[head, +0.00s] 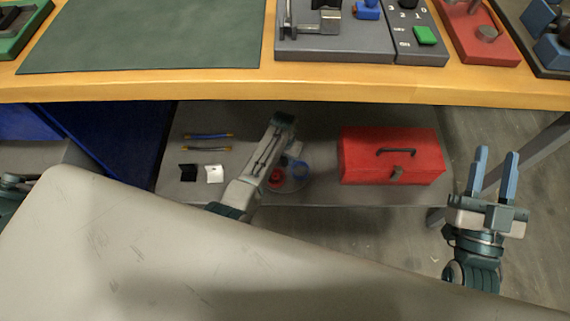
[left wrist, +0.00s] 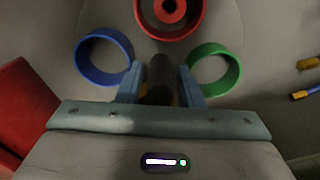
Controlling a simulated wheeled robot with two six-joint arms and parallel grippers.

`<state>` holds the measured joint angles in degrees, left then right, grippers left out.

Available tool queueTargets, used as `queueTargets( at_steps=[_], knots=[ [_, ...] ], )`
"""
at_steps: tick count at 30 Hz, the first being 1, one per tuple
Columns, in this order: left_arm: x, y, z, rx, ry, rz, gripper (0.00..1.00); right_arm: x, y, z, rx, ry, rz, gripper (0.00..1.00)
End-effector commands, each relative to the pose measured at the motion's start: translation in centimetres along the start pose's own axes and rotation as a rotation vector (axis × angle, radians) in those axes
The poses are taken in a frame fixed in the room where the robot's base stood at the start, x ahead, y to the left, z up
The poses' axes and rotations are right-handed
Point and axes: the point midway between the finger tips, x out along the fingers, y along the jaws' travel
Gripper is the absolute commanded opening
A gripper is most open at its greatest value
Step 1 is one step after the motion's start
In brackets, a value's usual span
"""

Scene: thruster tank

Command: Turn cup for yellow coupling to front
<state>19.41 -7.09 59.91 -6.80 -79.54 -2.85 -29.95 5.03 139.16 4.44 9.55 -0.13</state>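A round grey turntable (left wrist: 222,28) on the lower shelf carries ring-shaped cups. The red cup (head: 276,179) is at the near side, and it also shows at the top of the left wrist view (left wrist: 170,14). The blue cup (head: 299,172) is to its right. The green cup (left wrist: 214,69) shows only in the left wrist view. Slivers of yellow, likely the yellow cup, show beside the dark centre post (left wrist: 160,78); the rest is hidden under my gripper. My left gripper (left wrist: 160,72) has its fingers either side of the post, with narrow gaps showing. My right gripper (head: 497,155) is open and empty.
A red toolbox (head: 392,160) stands right of the turntable. Two rods with yellow ends (head: 208,136), a black piece (head: 188,172) and a white piece (head: 215,174) lie to its left. The wooden table edge (head: 290,88) hangs above the shelf.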

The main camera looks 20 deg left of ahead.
Motion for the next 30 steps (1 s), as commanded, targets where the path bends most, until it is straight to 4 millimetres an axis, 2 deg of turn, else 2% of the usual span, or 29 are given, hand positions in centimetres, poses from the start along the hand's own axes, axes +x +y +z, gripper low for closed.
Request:
queueTargets(
  at_steps=[1,4,5,11,30],
  knots=[
    [0.0,0.0,0.0,0.000,0.000,0.000,0.22,0.0,0.0,0.0,0.000,0.000,0.000,0.36],
    [0.0,0.0,0.0,0.000,0.000,0.000,0.03,0.0,0.0,0.0,0.000,-0.001,0.000,0.36],
    [0.0,0.0,0.0,0.000,0.000,0.000,0.01,0.0,0.0,0.0,0.000,-0.001,0.000,0.36],
    [-0.1,0.0,0.0,-0.028,0.000,0.000,0.01,0.1,0.0,-0.2,0.000,-0.002,0.000,0.36],
    [-0.1,0.0,-0.1,-0.300,0.001,0.000,0.02,0.9,0.0,-1.6,0.000,-0.002,0.000,0.36]
  ],
)
